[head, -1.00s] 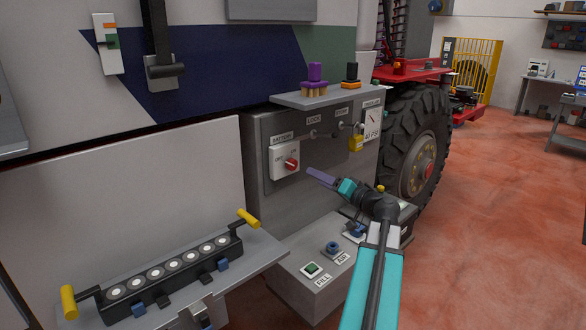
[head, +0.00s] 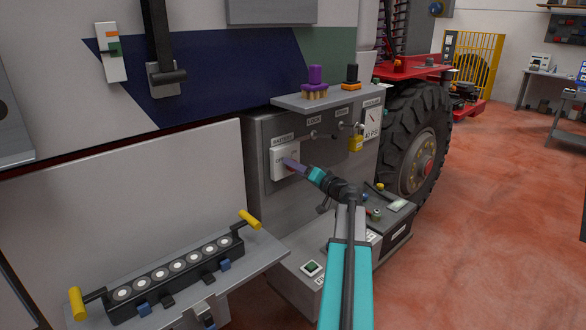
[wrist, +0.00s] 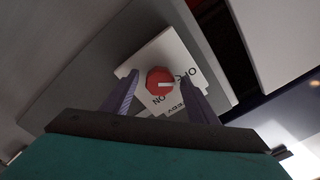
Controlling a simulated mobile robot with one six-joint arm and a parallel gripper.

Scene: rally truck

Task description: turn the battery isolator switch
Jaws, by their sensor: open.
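The battery isolator switch is a red round knob (wrist: 159,80) with a white mark, on a white plate (wrist: 172,62) lettered ON and OFF in the wrist view. In the head view the plate (head: 283,154) sits on the grey panel under a BATTERY label, and my gripper hides the knob. My gripper (head: 291,165) is at the plate in the head view. In the wrist view its two purple fingers stand apart, one on each side of the knob, with gaps between them and it. I cannot tell how deep the fingertips reach around the knob.
A shelf (head: 330,100) above the panel holds a purple-topped brush (head: 316,82) and a black-and-orange item (head: 351,78). A yellow padlock (head: 356,142) hangs to the right. A ledge at lower left carries a black bar with yellow handles (head: 178,268). A big tyre (head: 412,140) stands at right.

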